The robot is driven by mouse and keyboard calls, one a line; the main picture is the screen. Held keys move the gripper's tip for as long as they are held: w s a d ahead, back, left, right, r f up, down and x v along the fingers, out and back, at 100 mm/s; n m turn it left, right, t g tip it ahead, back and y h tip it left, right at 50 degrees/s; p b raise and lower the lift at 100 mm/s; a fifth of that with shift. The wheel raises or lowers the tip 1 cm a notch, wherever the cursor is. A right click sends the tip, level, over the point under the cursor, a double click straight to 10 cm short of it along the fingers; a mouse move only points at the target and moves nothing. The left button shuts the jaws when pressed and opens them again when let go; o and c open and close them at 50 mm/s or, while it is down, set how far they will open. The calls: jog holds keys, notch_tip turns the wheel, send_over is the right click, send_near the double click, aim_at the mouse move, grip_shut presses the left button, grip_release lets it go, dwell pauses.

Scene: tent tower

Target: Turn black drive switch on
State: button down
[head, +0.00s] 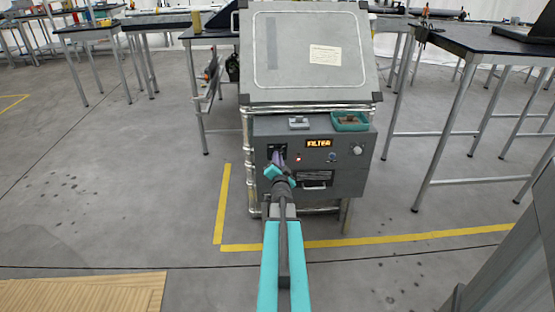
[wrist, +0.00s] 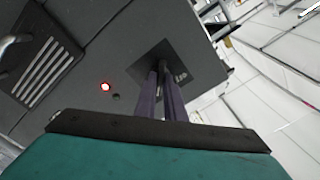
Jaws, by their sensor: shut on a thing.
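A grey control box (head: 345,187) stands under a tilted grey panel. The black drive switch sits on a dark square plate (head: 277,149) at the box's upper left; the plate also shows in the wrist view (wrist: 174,58). My gripper (head: 278,158) reaches this plate from the front. In the wrist view its two dark purple fingers (wrist: 162,72) are close together, with their tips at the plate. They are shut on the switch and hide it, so its position cannot be told.
Beside the plate are a lit red lamp (head: 298,159), an orange display reading "FILTER" (head: 318,143) and a pale knob (head: 357,150). A teal tray (head: 350,126) and a small grey piece (head: 299,123) sit on top. Tables stand on both sides; the floor in front is clear.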

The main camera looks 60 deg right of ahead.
jog(key=shift+s+d+r, duration=0.1)
jog(key=shift+s+d, duration=0.05)
jog(key=shift+s, duration=0.05)
jog(key=c, duration=1.8)
grip_release()
jog(key=shift+c, duration=0.2)
jog(key=shift+w, duration=0.1)
jog(key=shift+a, duration=0.2)
jog(key=p+v, duration=0.8)
jog(key=v, duration=0.5)
jog(key=shift+s+a, duration=0.25)
